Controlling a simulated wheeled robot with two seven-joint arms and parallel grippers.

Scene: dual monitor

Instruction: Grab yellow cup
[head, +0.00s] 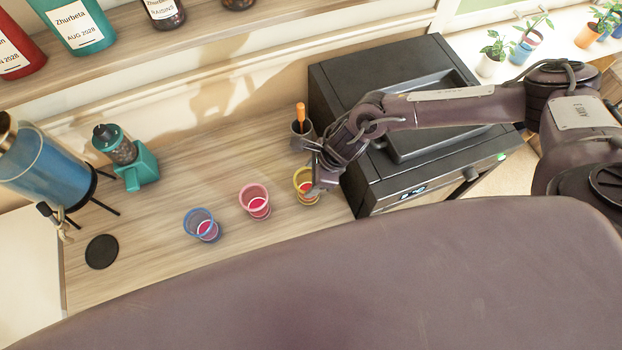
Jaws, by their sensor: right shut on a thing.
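The yellow cup (303,194) stands on the wooden counter at the right end of a row of cups, just left of the black machine. My right gripper (316,188) reaches in from the right over the machine and is shut on the yellow cup. Its fingers hide the cup's right side. A pink cup (255,202) and a blue cup (203,226) stand to the left, apart from it. My left gripper is not in view.
A black machine (415,60) stands right of the yellow cup, under my right arm. A small grey pot (301,130) with an orange-handled tool stands behind the cup. A teal grinder (138,168), a blue dispenser (42,160) and a black coaster (102,251) are at left. The front counter is clear.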

